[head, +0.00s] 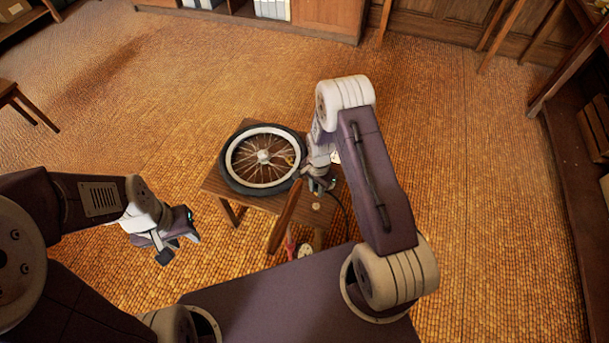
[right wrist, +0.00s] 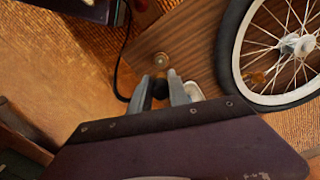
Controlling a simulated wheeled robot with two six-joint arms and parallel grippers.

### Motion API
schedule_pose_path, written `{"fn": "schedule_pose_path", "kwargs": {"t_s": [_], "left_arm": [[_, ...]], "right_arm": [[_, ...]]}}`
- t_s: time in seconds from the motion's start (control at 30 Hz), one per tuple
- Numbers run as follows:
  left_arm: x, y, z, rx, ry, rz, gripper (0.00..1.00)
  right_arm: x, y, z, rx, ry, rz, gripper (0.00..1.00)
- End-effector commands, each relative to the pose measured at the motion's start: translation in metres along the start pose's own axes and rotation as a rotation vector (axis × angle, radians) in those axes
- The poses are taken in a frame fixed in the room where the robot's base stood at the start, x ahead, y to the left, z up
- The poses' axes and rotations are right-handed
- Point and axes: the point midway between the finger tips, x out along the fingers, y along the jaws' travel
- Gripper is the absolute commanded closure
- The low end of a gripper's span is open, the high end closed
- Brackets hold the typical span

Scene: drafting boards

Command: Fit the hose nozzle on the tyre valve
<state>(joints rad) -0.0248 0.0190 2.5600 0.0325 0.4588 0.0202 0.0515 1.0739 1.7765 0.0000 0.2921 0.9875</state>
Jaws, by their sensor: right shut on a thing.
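A spoked wheel with a black tyre (head: 228,176) lies flat on a small wooden table; part of it shows at the right of the right wrist view (right wrist: 231,58). I cannot make out the tyre valve for sure; a small orange piece (right wrist: 257,78) sits among the spokes. My right gripper (head: 318,185) is over the table, right of the wheel and apart from it. It is shut on a small dark piece (right wrist: 160,88), apparently the hose nozzle, mostly hidden by the fingers. A black hose (right wrist: 121,72) curves nearby. My left gripper (head: 180,248) is open and empty, left of the table.
The wooden table (head: 213,186) has a small round disc (right wrist: 161,59) near its edge. A pale object (right wrist: 194,91) lies beside my right fingers. A red item (head: 290,244) and a round dial (head: 304,250) are below the table's front.

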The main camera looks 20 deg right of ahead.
Motion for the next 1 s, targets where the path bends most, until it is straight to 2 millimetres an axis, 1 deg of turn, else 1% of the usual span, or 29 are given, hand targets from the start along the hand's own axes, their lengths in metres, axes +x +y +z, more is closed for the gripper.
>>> {"fn": "schedule_pose_path", "kwargs": {"t_s": [0.37, 0.47, 0.6, 0.67, 1.0], "left_arm": [[-0.001, 0.0, 0.0, 0.0, 0.0, 0.0, 0.64], [-0.006, 0.0, -0.001, 0.0, 0.0, 0.0, 0.64], [-0.017, 0.0, -0.002, 0.0, 0.0, 0.0, 0.64], [-0.019, 0.0, -0.002, 0.0, 0.0, 0.0, 0.64], [-0.017, 0.0, -0.002, 0.0, 0.0, 0.0, 0.64]], "right_arm": [[0.0, 0.0, 0.0, 0.0, 0.0, -0.001, 1.0], [-0.006, 0.0, 0.0, 0.0, 0.001, -0.001, 1.0], [-0.019, 0.0, 0.0, 0.0, 0.0, -0.001, 1.0], [-0.021, 0.0, 0.0, 0.0, 0.0, -0.001, 1.0], [-0.019, 0.0, -0.002, 0.001, 0.001, -0.001, 1.0]]}}
